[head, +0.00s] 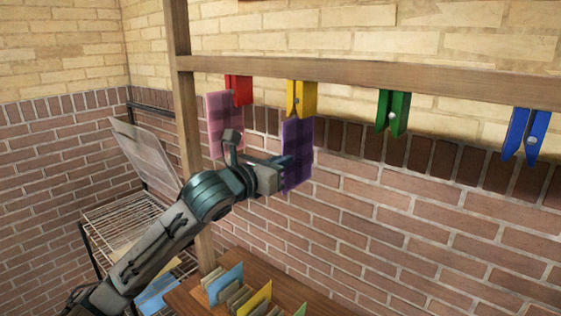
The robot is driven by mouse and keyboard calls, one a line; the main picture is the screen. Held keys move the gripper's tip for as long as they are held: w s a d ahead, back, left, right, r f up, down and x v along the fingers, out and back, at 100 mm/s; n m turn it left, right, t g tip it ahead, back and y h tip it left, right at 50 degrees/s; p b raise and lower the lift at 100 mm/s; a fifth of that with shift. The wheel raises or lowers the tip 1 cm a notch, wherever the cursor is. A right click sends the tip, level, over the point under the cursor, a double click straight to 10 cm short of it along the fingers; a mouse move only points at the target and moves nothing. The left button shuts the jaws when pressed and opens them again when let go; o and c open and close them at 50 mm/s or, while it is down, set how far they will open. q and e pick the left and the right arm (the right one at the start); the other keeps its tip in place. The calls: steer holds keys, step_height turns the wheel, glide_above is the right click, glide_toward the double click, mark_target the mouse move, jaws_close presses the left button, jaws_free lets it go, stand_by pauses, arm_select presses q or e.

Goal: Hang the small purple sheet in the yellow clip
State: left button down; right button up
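The small purple sheet (297,158) hangs upright just below the yellow clip (301,98) on the wooden rail. Its top edge meets the lower end of the clip in the picture; I cannot tell whether the clip grips it. My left gripper (284,165) is at the lower left part of the sheet, with its finger end against or overlapping it. The fingertips are too small to tell whether they are closed on the sheet. My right gripper is not in view.
A red clip (239,89) holds a pink sheet (222,122) left of the yellow clip. A green clip (393,112) and a blue clip (525,134) hang empty to the right. Below are a wooden rack (190,299) with coloured sheets and a wire shelf (122,220). A wooden post (184,120) stands left.

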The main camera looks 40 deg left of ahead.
arm_select(q)
steer(key=shift+p, duration=0.4)
stand_by(0.4)
steer(key=shift+r, duration=0.15)
step_height(320, 180, up, 4)
steer(key=p, duration=0.4)
steer(key=shift+r, duration=0.15)
stand_by(1.2)
stand_by(0.3)
steer(key=c, duration=1.4)
jaws_free()
steer(key=shift+o, duration=0.2)
